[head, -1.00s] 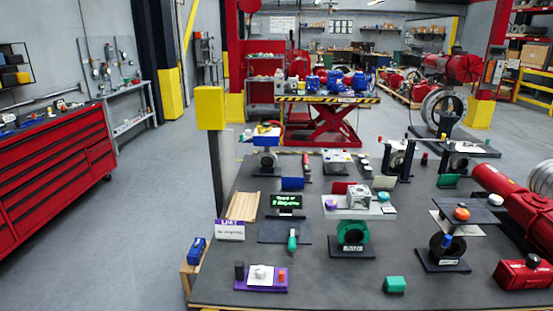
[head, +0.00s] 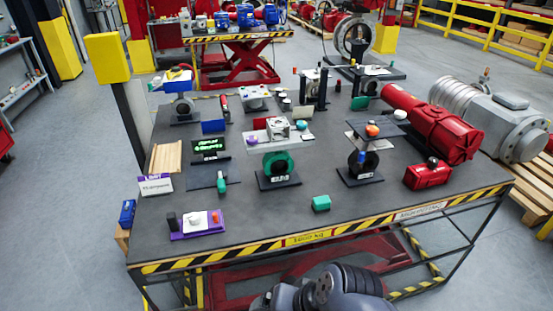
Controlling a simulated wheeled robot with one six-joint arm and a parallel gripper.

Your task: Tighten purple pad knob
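A purple pad (head: 187,235) lies at the front left corner of the grey table top (head: 262,219). On it sits a white plate with a pale, low knob (head: 197,218), a black upright cylinder (head: 172,221) to its left and a small reddish piece (head: 215,216) to its right. The knob's marking and angle are too small to make out. Grey, rounded links of my own arm show at the bottom edge, before the table's front. My gripper's fingers do not show.
The table's front edge has a yellow and black striped rail (head: 310,237). Floor is clear at left.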

